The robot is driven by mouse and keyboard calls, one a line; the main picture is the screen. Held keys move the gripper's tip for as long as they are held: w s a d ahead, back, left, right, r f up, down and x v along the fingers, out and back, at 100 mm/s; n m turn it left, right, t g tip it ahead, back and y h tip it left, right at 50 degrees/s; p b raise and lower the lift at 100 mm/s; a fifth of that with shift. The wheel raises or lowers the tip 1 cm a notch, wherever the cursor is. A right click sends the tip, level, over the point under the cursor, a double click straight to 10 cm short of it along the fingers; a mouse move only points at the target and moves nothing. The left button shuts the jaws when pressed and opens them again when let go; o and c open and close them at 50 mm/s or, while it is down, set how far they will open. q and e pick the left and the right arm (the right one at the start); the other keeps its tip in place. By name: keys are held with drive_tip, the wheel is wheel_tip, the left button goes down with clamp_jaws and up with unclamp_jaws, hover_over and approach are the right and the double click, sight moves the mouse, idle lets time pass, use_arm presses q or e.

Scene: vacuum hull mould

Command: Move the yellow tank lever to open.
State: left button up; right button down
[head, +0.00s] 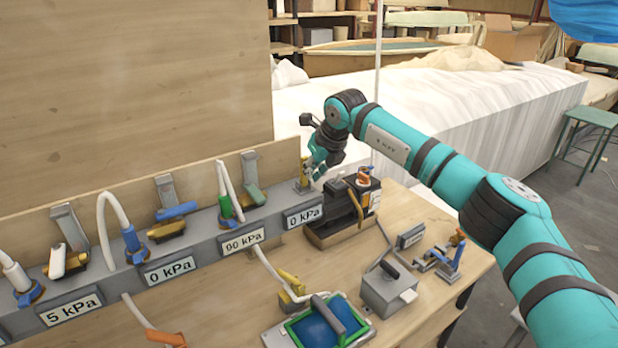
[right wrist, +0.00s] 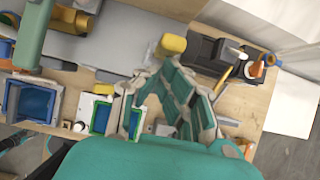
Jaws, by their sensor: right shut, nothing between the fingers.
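The yellow lever (head: 304,171) stands upright at the right end of the grey manifold, above the rightmost 0 kPa label (head: 303,216). My right gripper (head: 316,170) is at its right side, fingers pointing down, very close to it. In the right wrist view the gripper (right wrist: 172,68) is shut and empty, with a yellow part (right wrist: 172,44), probably the lever, just beyond the fingertips. I cannot tell whether they touch. My left gripper is out of view.
The grey manifold (head: 205,232) also carries white, blue and green levers with hoses. A dark pump unit (head: 335,228) stands right of the yellow lever. A grey box (head: 385,292) and a green-rimmed tray (head: 300,332) lie in front. A wooden panel (head: 130,90) rises behind.

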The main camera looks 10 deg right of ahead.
drive_tip(key=shift+w+a, duration=0.1)
drive_tip(key=shift+w, duration=0.05)
drive_tip(key=shift+w+a+r+p, duration=0.15)
drive_tip(key=shift+w+a+p, duration=0.1)
drive_tip(key=shift+w+p, duration=0.3)
drive_tip(key=shift+w+a+r+p, duration=0.2)
drive_tip(key=shift+w+p, duration=0.25)
drive_tip(key=shift+w, duration=0.15)
drive_tip(key=shift+f, duration=0.1)
drive_tip(key=shift+s+d+f+b, duration=0.2)
drive_tip(key=shift+f+b, duration=0.1)
drive_tip(key=shift+b, duration=0.1)
drive_tip(key=shift+s, duration=0.25)
drive_tip(key=shift+s+d+r, duration=0.1)
drive_tip(key=shift+s+r, duration=0.1)
drive_tip(key=shift+r, duration=0.3)
drive_tip(key=v, duration=0.6)
drive_tip(key=shift+p, duration=0.35)
